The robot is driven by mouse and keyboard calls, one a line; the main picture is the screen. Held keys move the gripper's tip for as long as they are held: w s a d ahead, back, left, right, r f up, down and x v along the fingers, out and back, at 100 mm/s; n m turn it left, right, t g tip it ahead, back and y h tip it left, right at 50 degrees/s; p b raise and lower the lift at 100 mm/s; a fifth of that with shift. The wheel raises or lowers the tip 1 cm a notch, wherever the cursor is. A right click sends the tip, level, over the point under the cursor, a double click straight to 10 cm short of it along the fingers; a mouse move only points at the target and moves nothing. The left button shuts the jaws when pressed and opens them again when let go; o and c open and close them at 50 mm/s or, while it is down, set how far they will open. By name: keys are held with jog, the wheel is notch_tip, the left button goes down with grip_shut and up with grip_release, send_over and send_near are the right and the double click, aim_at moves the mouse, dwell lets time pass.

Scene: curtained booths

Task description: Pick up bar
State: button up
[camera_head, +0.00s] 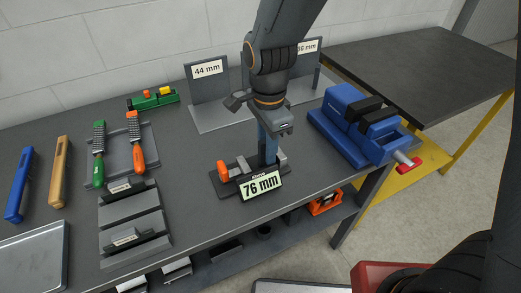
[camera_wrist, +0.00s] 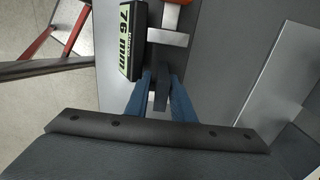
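My gripper (camera_head: 267,150) points down at a measuring gauge (camera_head: 222,188) on the bench, its blue fingers reaching between the gauge's light metal jaws. In the wrist view the gripper (camera_wrist: 160,88) has a narrow dark piece (camera_wrist: 160,97) between its two fingers, which looks like the bar. The fingers lie close along both its sides; whether they press on it I cannot tell. The gauge has an orange knob (camera_head: 222,171) and a display (camera_head: 261,185) reading 76 mm. The display also shows in the wrist view (camera_wrist: 131,40). The bar is mostly hidden in the head view.
A blue vise (camera_head: 345,115) stands to the right. Behind are upright plates marked 44 mm (camera_head: 208,84) and 36 mm (camera_head: 307,62). At left are a stepped grey rack (camera_head: 130,222), green (camera_head: 98,150) and orange (camera_head: 135,140) handled files, and a metal tray (camera_head: 35,258).

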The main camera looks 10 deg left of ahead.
jog(key=shift+f, duration=1.15)
jog(key=shift+c, duration=0.2)
grip_shut()
jog(key=shift+r+p, duration=0.2)
jog(key=shift+p, duration=0.15)
